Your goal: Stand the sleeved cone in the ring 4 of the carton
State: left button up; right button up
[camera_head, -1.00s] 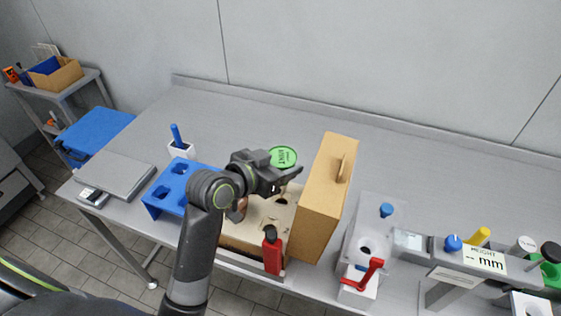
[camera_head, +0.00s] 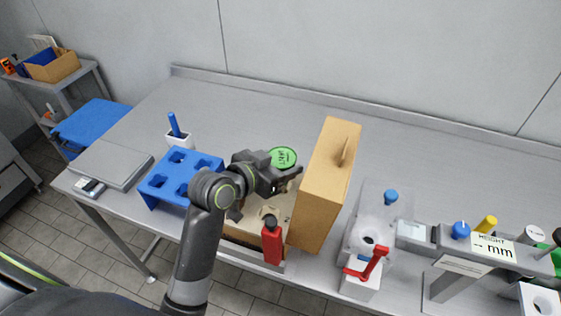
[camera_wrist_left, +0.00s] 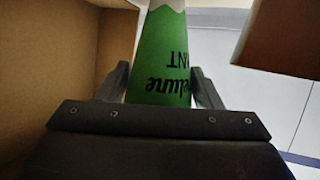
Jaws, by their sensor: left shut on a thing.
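My left gripper (camera_head: 283,180) is shut on the sleeved cone (camera_head: 283,157), whose round green top with dark lettering shows in the head view. In the left wrist view the cone's green sleeve (camera_wrist_left: 165,65) with black lettering sits between the two fingers. The open carton (camera_head: 270,216) is below the gripper, with pale ring holes in its top surface. Its tall tan panel (camera_head: 322,190) stands upright just right of the gripper. My forearm and gripper hide part of the carton, and I cannot read ring numbers. The cone's lower end is hidden in the head view. My right gripper is not in view.
A red bottle (camera_head: 272,240) stands at the carton's front. A blue holed rack (camera_head: 190,163) and white cup (camera_head: 180,141) are to the left. A clear-walled station (camera_head: 372,222) and height gauge (camera_head: 490,246) are to the right. The rear table is clear.

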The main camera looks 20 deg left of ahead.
pick_arm(q)
jog(key=shift+f+b, duration=0.95)
jog(key=shift+f, duration=0.55)
jog(key=o, duration=1.1)
jog(key=shift+s, duration=0.1)
jog(key=v, duration=0.8)
jog(key=shift+s+a+b, duration=0.1)
jog(key=shift+b, duration=0.25)
jog(key=shift+p+v, duration=3.5)
jog(key=shift+v, duration=1)
jog(key=shift+r, duration=0.15)
